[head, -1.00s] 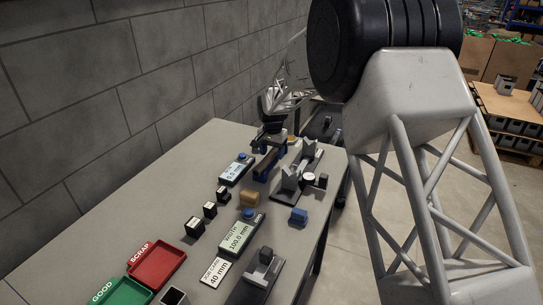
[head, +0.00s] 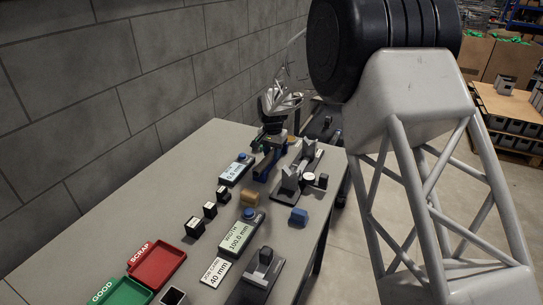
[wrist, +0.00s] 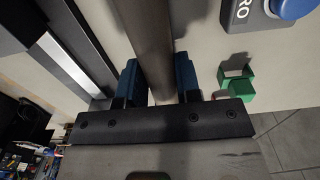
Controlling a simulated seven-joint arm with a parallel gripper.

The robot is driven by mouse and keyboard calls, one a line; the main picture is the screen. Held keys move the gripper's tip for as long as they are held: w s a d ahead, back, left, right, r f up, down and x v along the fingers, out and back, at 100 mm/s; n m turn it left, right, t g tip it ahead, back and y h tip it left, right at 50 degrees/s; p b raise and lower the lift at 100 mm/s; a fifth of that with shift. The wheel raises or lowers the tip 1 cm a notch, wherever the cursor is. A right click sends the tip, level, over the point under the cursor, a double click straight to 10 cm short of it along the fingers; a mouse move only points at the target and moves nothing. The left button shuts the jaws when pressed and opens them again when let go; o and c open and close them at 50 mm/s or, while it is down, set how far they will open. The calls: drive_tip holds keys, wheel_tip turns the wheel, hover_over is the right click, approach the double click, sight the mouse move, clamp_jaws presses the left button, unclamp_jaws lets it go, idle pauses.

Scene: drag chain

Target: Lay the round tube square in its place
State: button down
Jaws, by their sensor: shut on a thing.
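The round tube (wrist: 150,45) is a grey-brown cylinder in the wrist view, running from the top edge down between the fingers. My gripper (wrist: 158,75) has blue fingers and is shut on the tube, one finger on each side. In the head view my gripper (head: 268,165) is low over the far part of the table, left of a dark fixture with grey V-shaped blocks (head: 290,179). The tube cannot be made out clearly there. Part of a dark base with a bright metal edge (wrist: 70,62) lies left of the tube in the wrist view.
A display box with a blue button (head: 235,172) stands close left of my gripper. Black blocks (head: 210,209), a tan block (head: 250,198) and a blue block (head: 299,216) stand nearer. Red (head: 157,262) and green trays (head: 122,293) are at front.

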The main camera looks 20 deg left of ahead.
sight(272, 151)
drive_tip(key=shift+r, duration=0.1)
drive_tip(key=shift+r, duration=4.95)
drive_tip(key=d+r, duration=0.2)
drive_tip(key=d, duration=0.9)
drive_tip(key=shift+d+r, duration=0.25)
drive_tip(key=shift+r, duration=0.1)
drive_tip(key=shift+f, duration=0.15)
drive_tip(key=shift+f, duration=2.45)
drive_tip(key=shift+f, duration=1.45)
